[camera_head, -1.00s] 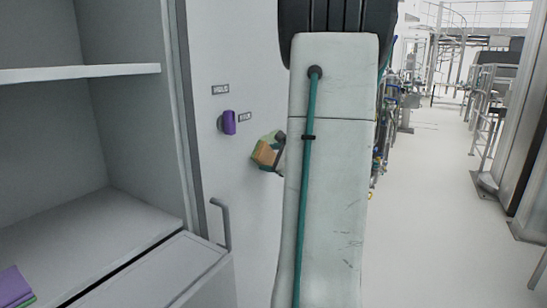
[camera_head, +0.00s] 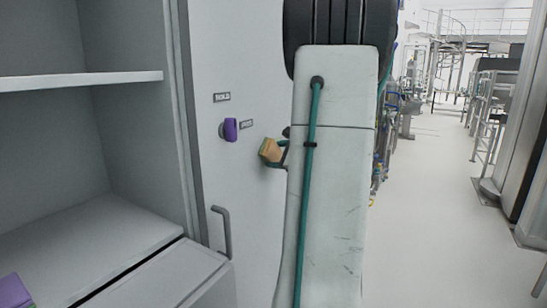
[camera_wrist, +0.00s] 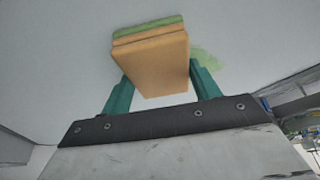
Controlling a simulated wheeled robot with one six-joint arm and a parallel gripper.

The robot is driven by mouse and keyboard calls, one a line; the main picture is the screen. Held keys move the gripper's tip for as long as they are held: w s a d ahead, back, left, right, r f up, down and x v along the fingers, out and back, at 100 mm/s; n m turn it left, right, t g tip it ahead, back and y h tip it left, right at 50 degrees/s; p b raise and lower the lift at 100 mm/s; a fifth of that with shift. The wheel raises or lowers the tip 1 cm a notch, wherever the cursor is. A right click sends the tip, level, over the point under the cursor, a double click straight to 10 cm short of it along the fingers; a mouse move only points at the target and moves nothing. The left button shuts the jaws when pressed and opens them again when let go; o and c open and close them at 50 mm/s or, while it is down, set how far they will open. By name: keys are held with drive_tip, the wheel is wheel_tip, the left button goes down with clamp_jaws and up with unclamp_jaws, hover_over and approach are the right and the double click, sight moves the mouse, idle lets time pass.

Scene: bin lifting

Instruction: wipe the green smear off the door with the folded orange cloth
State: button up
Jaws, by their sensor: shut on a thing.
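The folded orange cloth (camera_wrist: 152,60) is a thick block with a green layer on the side toward the door (camera_head: 210,50). My gripper (camera_wrist: 160,84) is shut on it, with a green finger on each side. The cloth also shows in the head view (camera_head: 271,149), left of my arm, held at the pale door. The green smear (camera_wrist: 208,60) shows on the door just right of the cloth in the wrist view. The cloth hides any part behind it. I cannot tell whether the cloth presses on the door. My arm hides most of the gripper in the head view.
A purple knob (camera_head: 230,130) with small labels sticks out of the door left of the cloth. A grey handle (camera_head: 222,231) is below. An open shelf unit (camera_head: 80,80) stands at the left, with a purple and green item (camera_head: 14,290) on it. Clear floor lies to the right.

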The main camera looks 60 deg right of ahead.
sight(270, 157)
drive_tip(key=d, duration=1)
drive_tip(key=shift+d, duration=0.2)
idle(0.6)
drive_tip(key=shift+w+a, duration=0.1)
drive_tip(key=shift+a, duration=6.75)
drive_tip(key=shift+s, duration=2.95)
